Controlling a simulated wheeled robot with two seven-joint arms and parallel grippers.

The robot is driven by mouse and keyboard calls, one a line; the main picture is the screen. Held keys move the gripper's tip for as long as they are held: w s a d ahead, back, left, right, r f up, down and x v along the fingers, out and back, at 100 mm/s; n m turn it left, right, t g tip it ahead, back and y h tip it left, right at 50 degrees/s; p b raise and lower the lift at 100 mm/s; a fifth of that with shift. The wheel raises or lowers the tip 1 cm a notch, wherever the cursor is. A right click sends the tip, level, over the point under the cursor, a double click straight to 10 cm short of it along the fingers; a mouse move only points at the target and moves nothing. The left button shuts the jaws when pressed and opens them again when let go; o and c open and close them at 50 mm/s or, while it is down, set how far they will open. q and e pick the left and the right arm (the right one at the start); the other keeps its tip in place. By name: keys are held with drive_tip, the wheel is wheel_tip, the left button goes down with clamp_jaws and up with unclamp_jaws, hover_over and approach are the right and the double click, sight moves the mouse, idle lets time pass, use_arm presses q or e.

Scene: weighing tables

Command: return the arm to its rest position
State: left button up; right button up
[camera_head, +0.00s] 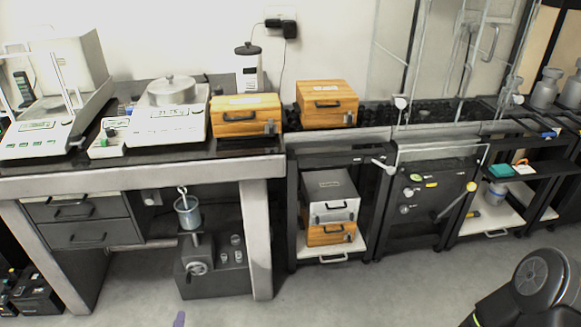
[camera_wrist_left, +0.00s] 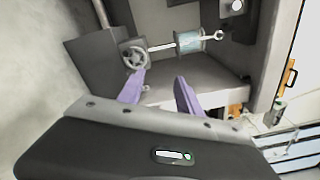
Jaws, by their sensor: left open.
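My left gripper (camera_wrist_left: 159,84) shows in the left wrist view as two purple fingers, spread apart with nothing between them. In the head view only a purple tip of my left gripper (camera_head: 179,319) shows at the bottom edge, over the grey floor and in front of the weighing table. The rest of my left arm is out of that view. A black rounded link of my own body (camera_head: 535,285) fills the lower right corner of the head view. My right gripper is not in view.
A table (camera_head: 140,175) carries balances and a wooden case (camera_head: 245,116). Beneath it stands a dark apparatus (camera_head: 213,277) with a hanging cylinder (camera_head: 188,213), also in the wrist view (camera_wrist_left: 188,42). Black carts (camera_head: 425,200) stand right. The floor (camera_head: 370,295) in front is clear.

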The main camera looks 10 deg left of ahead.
use_arm(q)
drive_tip(key=w+d+m+g+h+b, duration=0.1)
drive_tip(key=w+d+m+g+h, duration=0.1)
drive_tip(key=d+m+h, duration=0.9)
drive_tip(key=w+d+m+g+h+b, duration=0.1)
drive_tip(key=d+m+g+h+b, duration=0.2)
drive_tip(key=d, duration=1.4)
drive_tip(key=s+d+f+m+g+h, duration=0.1)
drive_tip(key=s+d+m+g+h, duration=0.3)
drive_tip(key=s+d+m+g, duration=0.45)
drive_tip(key=s+d+f+m+g+y+b, duration=0.1)
drive_tip(key=s+f+m+g+y+b, duration=0.15)
drive_tip(key=s+m, duration=0.45)
drive_tip(key=s+d+f+m+g+y+b, duration=0.1)
drive_tip(key=s+d+f+m+g+y, duration=0.15)
drive_tip(key=s+m, duration=0.45)
wheel_tip(320, 180, up, 28)
drive_tip(key=w+a+m+t+y+p, duration=0.1)
drive_tip(key=a+m+t+y+p, duration=0.1)
drive_tip(key=m+p, duration=1.2)
drive_tip(key=y+p, duration=0.1)
drive_tip(key=p, duration=0.8)
drive_tip(key=shift+w+y, duration=0.25)
drive_tip(key=shift+y, duration=0.05)
